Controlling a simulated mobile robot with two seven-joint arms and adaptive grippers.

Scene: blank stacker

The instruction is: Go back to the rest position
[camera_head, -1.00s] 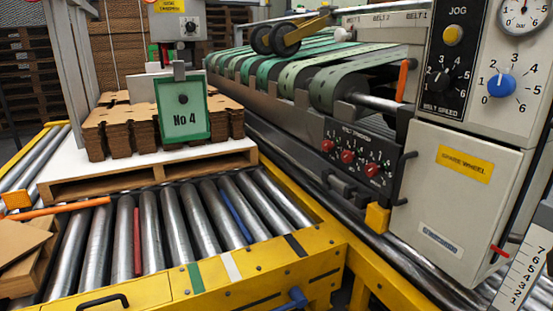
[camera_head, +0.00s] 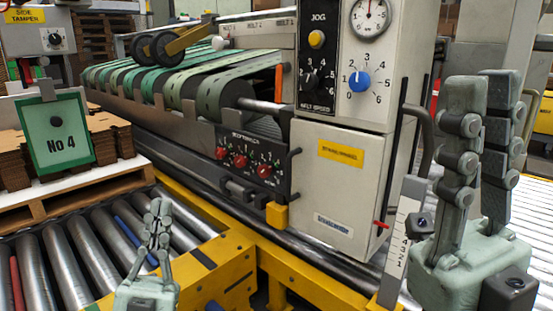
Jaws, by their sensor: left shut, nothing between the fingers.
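My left gripper (camera_head: 160,206) is low in the left half of the head view, pointing up over the roller conveyor, its fingers together and nothing between them. My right gripper (camera_head: 486,78) is large at the right edge, upright and close to the camera. Its two long fingers stand side by side with a gap, open and empty. It is seen at an angle and covers part of the white rollers behind it. Neither gripper is seen holding anything.
The roller conveyor (camera_head: 87,262) with its yellow frame (camera_head: 225,272) lies below left. A pallet (camera_head: 75,195) with stacked brown blanks (camera_head: 106,140) and a green No 4 sign (camera_head: 55,137) stands at left. The control cabinet (camera_head: 338,198) rises in the middle, beside the green belts (camera_head: 185,75).

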